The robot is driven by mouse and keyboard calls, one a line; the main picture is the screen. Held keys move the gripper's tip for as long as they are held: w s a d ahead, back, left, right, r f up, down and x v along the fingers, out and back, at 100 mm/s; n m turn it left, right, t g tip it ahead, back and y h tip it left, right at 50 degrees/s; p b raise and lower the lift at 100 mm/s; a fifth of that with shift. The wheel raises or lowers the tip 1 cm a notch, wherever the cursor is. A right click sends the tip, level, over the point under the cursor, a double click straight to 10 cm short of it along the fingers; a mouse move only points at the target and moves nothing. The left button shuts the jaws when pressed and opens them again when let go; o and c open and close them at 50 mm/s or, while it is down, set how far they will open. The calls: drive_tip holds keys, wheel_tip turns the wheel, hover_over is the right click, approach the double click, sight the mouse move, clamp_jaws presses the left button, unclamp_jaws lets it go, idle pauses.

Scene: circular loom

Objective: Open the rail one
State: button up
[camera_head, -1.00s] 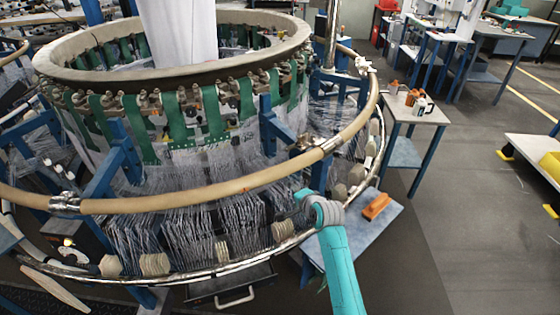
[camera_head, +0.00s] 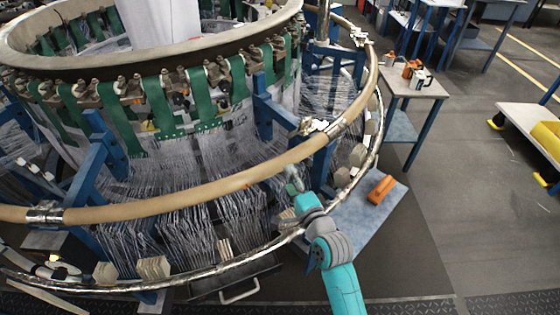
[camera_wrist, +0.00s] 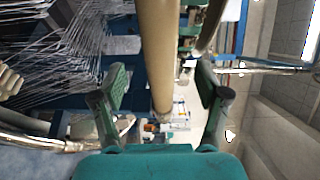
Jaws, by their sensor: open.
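The wooden rail (camera_head: 215,189) runs as a tan ring around the front of the circular loom, with metal clamps (camera_head: 46,213) joining its sections. Another metal joint (camera_head: 322,127) sits on it at the right. My gripper (camera_head: 292,182) is just below the rail, right of the middle. In the wrist view the rail (camera_wrist: 158,50) passes lengthwise between the two spread fingers of my gripper (camera_wrist: 163,92). The gripper is open, and I cannot tell whether a finger touches the rail.
A lower metal ring (camera_head: 180,277) with yarn guides lies below the rail. Blue posts (camera_head: 88,185) and yarn sheets stand behind it. A small table (camera_head: 350,222) with an orange tool (camera_head: 381,189) is at the right.

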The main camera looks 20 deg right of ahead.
sight(283, 168)
drive_tip(key=w, duration=0.8)
drive_tip(key=shift+a+f, duration=0.15)
drive_tip(key=shift+a, duration=0.15)
drive_tip(key=shift+c, duration=0.3)
drive_tip(key=shift+s, duration=0.1)
clamp_jaws()
